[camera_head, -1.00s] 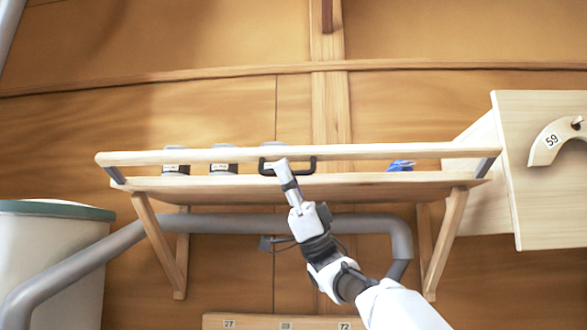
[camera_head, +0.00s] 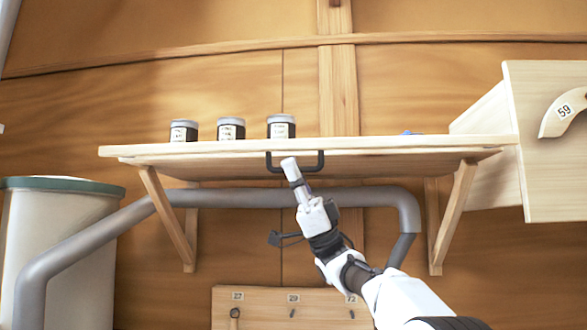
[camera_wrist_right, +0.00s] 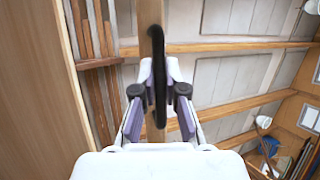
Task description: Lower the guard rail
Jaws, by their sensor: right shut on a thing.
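The guard rail (camera_head: 200,148) is a long pale wooden bar level with the front edge of the wall shelf (camera_head: 400,167). It covers most of that edge. A black U-shaped handle (camera_head: 318,166) is on the rail's front. My right gripper (camera_head: 289,166) is at the handle's left part. In the right wrist view, the fingers of my right gripper (camera_wrist_right: 160,75) are closed around the dark handle bar (camera_wrist_right: 157,45), with the wooden rail (camera_wrist_right: 150,14) behind it. My left gripper is not in view.
Three dark jars with pale labels (camera_head: 231,129) stand on the shelf at left. A blue item (camera_head: 411,133) is mostly hidden at right. A grey pipe (camera_head: 90,242) runs below the shelf. A white bin (camera_head: 60,220) stands left, and a panel marked 59 (camera_head: 540,165) is at right.

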